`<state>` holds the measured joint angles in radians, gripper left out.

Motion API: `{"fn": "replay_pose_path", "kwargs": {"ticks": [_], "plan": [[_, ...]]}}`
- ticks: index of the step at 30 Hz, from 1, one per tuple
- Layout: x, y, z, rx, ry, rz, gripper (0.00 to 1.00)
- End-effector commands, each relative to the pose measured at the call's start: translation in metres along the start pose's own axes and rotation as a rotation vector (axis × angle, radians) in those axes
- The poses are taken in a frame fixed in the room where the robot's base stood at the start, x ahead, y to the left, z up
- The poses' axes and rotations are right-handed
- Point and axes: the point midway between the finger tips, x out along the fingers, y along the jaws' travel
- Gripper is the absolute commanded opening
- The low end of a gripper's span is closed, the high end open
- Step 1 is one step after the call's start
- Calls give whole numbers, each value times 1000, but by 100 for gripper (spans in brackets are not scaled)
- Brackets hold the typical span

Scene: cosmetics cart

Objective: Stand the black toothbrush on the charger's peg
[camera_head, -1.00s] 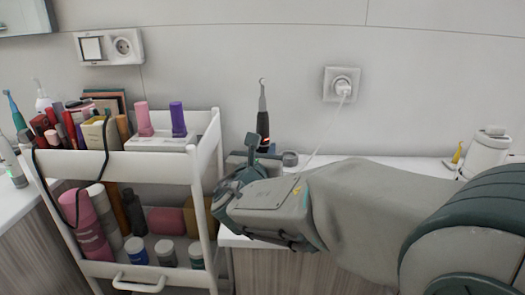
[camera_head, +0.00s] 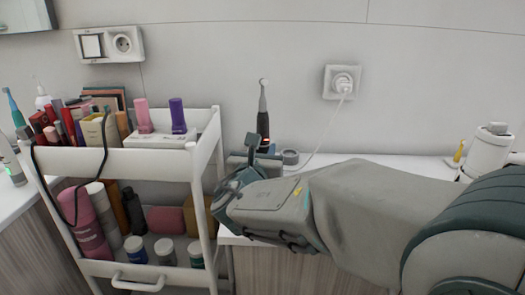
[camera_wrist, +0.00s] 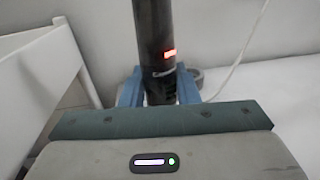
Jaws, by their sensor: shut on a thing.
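The black toothbrush (camera_head: 263,125) stands upright above the counter by the wall, its pale head at the top. In the wrist view its dark handle (camera_wrist: 155,40) shows a lit red mark. My gripper (camera_wrist: 158,90) is shut on the handle low down, with a blue finger on each side. The charger (camera_head: 290,157) is a small grey round piece on the counter, just right of the brush, with a white cable. In the wrist view it shows partly behind the right finger (camera_wrist: 195,75). The brush's bottom end and the charger's peg are hidden.
A white cart (camera_head: 165,155) with bottles and boxes stands close at the left of my gripper. A wall socket (camera_head: 343,82) holds the charger's plug.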

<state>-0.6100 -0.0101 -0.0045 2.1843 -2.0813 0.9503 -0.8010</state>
Motion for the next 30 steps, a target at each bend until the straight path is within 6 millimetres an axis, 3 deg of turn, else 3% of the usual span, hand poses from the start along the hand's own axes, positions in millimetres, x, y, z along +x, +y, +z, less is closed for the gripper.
{"fn": "replay_pose_path", "kwargs": {"ticks": [20,21,24,30], "plan": [[0,0,-18,0,-1,-1,3],[0,0,-18,0,-1,-1,31],[0,0,-17,0,-1,-1,54],[0,0,-18,0,0,0,54]]}}
